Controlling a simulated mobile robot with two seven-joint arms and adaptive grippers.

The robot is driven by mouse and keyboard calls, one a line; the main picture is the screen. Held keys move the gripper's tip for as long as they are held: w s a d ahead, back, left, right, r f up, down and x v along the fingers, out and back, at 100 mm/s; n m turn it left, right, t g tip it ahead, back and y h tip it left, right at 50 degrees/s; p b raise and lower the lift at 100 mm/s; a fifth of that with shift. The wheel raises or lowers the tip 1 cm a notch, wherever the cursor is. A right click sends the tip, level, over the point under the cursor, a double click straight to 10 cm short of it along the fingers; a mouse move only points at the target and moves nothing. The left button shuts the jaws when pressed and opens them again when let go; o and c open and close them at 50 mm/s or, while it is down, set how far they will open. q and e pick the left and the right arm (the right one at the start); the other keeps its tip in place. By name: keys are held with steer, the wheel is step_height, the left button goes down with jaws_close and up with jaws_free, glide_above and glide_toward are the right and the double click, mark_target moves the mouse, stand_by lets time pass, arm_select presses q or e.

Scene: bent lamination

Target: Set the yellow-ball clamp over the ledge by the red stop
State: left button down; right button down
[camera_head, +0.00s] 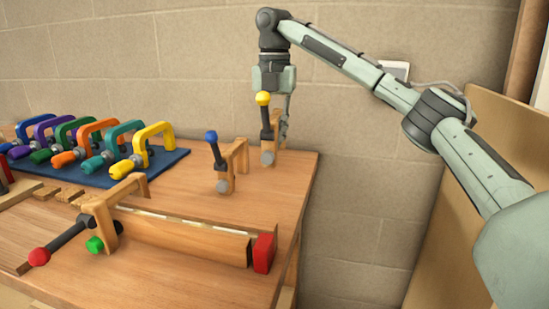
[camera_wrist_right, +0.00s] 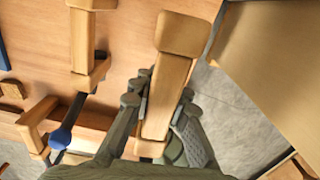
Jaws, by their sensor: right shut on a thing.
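The yellow-ball clamp (camera_head: 277,128) is upright at the back right of the bench, with its yellow ball (camera_head: 263,98) on top. My right gripper (camera_head: 284,124) is shut on its wooden body, which also shows between the fingers in the right wrist view (camera_wrist_right: 170,85). I cannot tell whether the clamp touches the bench. The ledge (camera_head: 185,235) is a long wooden strip at the front, apart from the held clamp. The red stop (camera_head: 264,253) is at its right end. My left gripper is not in view.
The blue-ball clamp (camera_head: 236,165) stands between the held clamp and the ledge. A red-ball clamp (camera_head: 104,222) sits at the ledge's left end. Several coloured clamps lie on a blue mat (camera_head: 172,161). The bench's right edge is close to the red stop.

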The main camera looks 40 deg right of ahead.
mark_target(275, 116)
step_height(275, 116, up, 8)
stand_by(0.5)
stand_by(0.6)
